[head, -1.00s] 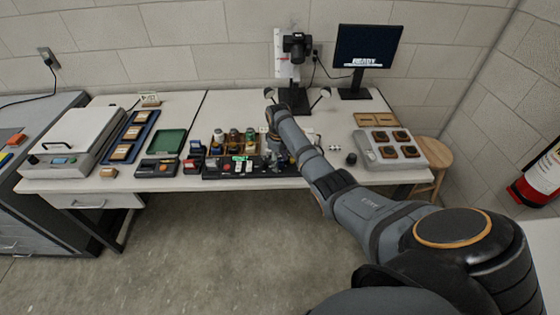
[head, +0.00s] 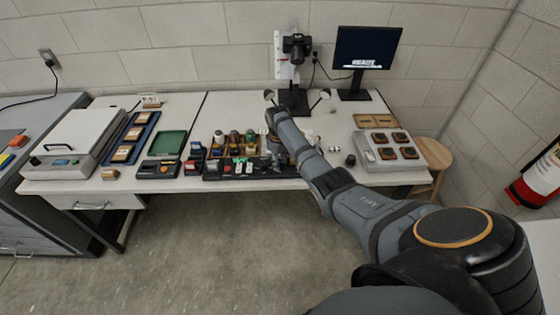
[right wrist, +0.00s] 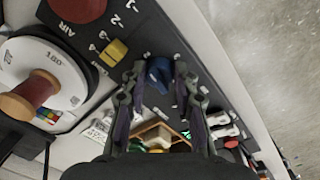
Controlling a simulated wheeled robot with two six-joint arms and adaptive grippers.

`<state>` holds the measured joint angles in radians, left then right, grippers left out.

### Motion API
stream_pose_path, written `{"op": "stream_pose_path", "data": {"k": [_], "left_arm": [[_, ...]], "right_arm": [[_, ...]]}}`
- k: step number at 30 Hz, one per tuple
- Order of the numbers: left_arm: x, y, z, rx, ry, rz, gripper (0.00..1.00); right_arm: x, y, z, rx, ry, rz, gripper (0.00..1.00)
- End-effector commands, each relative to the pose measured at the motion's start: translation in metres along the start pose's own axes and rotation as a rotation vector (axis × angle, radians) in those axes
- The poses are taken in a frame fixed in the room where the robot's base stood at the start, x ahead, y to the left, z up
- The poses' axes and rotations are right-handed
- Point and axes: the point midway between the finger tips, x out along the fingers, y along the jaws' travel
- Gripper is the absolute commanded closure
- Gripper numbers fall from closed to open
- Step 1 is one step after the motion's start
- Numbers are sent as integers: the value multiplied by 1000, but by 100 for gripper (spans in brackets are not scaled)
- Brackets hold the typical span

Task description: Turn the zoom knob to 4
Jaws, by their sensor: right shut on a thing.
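A long black control panel (head: 225,171) lies along the front edge of the bench. My right gripper (head: 275,160) is down at the right part of this panel, mostly hidden by its own arm in the head view. In the right wrist view, my right gripper (right wrist: 159,78) is shut on a dark blue knob (right wrist: 158,70) on the panel, one finger on each side. A yellow knob (right wrist: 114,52) with printed numbers beside it sits next to it. The blue knob's own label and setting cannot be read. My left gripper is not in view.
A red knob (right wrist: 78,8) marked AIR and a white dial (right wrist: 62,75) with a wooden spool are close to the fingers. A camera stand (head: 294,95) and a monitor (head: 364,50) reading READY stand behind. Trays and boxes fill the bench's left.

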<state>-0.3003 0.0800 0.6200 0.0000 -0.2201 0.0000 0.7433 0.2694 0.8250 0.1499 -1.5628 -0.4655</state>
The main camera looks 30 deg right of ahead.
Motion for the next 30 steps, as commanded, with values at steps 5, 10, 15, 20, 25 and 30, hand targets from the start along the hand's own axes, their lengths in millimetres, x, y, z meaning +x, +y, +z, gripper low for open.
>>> {"op": "stream_pose_path", "data": {"k": [5, 10, 15, 20, 25, 30], "left_arm": [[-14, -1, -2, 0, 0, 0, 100], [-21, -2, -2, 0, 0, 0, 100], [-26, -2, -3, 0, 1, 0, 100], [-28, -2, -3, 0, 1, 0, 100], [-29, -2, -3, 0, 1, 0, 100], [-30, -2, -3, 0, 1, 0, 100]], "right_arm": [[-4, -1, -1, 149, -8, -2, 100], [-3, -1, -1, 312, -17, -1, 100], [-2, -1, -1, 473, -26, -1, 100], [-2, -1, -2, 625, -32, -1, 100], [-1, -1, -2, 787, -42, -1, 100], [-1, -1, -3, 948, -49, -1, 100]]}}
